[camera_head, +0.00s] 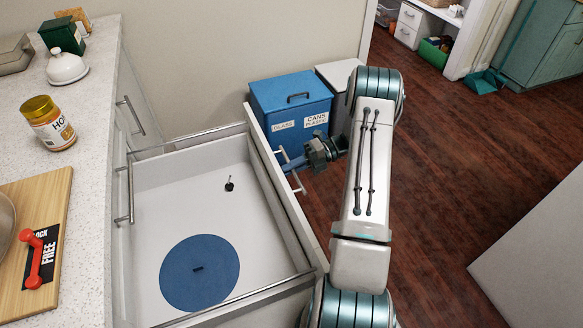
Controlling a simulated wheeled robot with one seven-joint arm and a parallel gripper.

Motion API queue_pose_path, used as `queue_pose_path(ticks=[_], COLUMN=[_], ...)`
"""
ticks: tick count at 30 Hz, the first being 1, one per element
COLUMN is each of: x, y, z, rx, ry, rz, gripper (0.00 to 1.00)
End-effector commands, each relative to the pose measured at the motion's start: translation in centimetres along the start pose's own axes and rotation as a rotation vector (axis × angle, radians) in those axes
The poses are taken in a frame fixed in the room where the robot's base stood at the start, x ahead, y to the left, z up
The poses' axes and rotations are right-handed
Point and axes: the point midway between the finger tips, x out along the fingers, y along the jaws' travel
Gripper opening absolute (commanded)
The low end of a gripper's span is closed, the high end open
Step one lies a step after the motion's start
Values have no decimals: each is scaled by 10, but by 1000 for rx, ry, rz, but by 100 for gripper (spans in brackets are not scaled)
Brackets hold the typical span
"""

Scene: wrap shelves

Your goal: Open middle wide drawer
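The wide drawer (262,185) is pulled far out from the white cabinet below the counter. Its white inside holds a round blue disc (200,272) and a small black object (230,184). The drawer's metal bar handle (296,180) is on its front face. My gripper (306,160) is at this handle, on the outer side of the drawer front. Its fingertips are small and partly hidden, so I cannot tell whether they are closed around the bar.
A blue recycling bin (290,100) stands against the wall beyond the drawer, near my gripper. The counter (95,110) at left bears a jar (50,125) and a cutting board (50,205). Wooden floor (450,140) is clear at right; a white surface (540,260) stands at lower right.

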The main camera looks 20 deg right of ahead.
Motion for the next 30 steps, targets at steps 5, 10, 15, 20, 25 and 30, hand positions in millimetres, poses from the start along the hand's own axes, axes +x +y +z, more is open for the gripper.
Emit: queue_pose_path(ticks=[5, 10, 15, 20, 25, 30], x=[-1, -1, -11, -41, -82, -115], y=[-1, 0, 0, -1, -2, -2], z=[0, 0, 0, 0, 0, 0], rx=[0, 0, -2, -1, -1, -1], ry=[-2, -3, -6, -7, -6, -4], rz=[-2, -1, -1, -4, -3, -4], gripper=[25, 25, 25, 25, 25, 25])
